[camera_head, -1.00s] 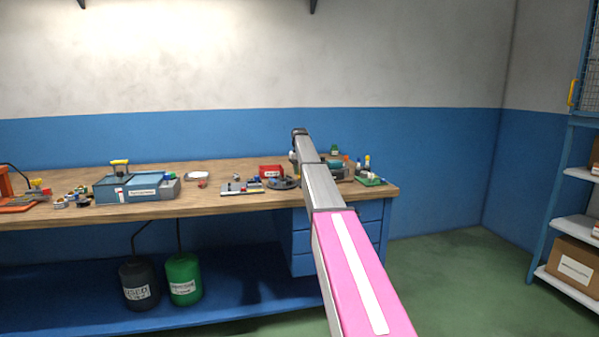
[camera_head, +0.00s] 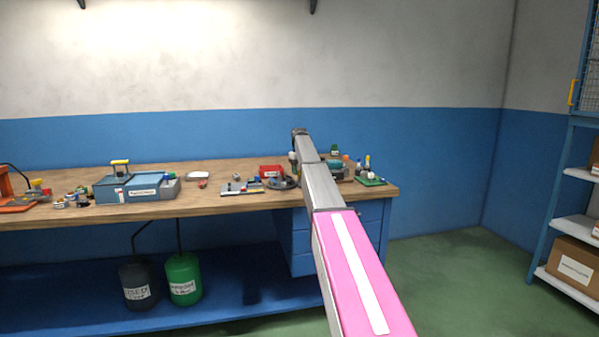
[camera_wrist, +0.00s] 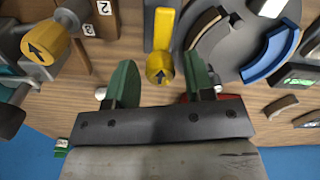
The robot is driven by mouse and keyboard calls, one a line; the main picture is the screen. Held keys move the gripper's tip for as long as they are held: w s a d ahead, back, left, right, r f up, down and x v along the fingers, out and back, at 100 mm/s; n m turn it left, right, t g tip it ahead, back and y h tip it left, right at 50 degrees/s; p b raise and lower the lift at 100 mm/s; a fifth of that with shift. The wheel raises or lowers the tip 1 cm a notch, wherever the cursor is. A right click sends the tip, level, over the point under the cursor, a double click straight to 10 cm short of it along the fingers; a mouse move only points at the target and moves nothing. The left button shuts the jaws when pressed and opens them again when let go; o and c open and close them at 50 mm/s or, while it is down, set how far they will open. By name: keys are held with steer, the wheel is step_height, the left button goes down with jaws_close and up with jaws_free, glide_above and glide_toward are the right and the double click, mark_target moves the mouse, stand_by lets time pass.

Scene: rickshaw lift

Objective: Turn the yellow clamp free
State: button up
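In the wrist view, a yellow bar (camera_wrist: 163,28) with a round yellow end cap (camera_wrist: 160,69) bearing a black arrow stands at the top middle; I take it to be the yellow clamp. My gripper (camera_wrist: 160,80) is open, with its green fingers to the left and right of the cap. Bare gaps show on both sides, so neither finger appears to touch it. A second yellow knob (camera_wrist: 46,42) with an arrow sits on a grey part at the upper left. In the head view my arm hides the gripper and the clamp area.
A round grey plate (camera_wrist: 215,45) with a blue curved piece (camera_wrist: 270,55) lies right of the clamp on the wooden bench (camera_head: 230,200). A red item (camera_wrist: 225,98) lies behind the right finger. A blue-grey box (camera_head: 130,188) with a yellow handle stands farther left on the bench.

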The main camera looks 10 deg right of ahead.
stand_by(0.3)
step_height(320, 180, up, 11)
steer(key=shift+f, duration=0.15)
stand_by(0.4)
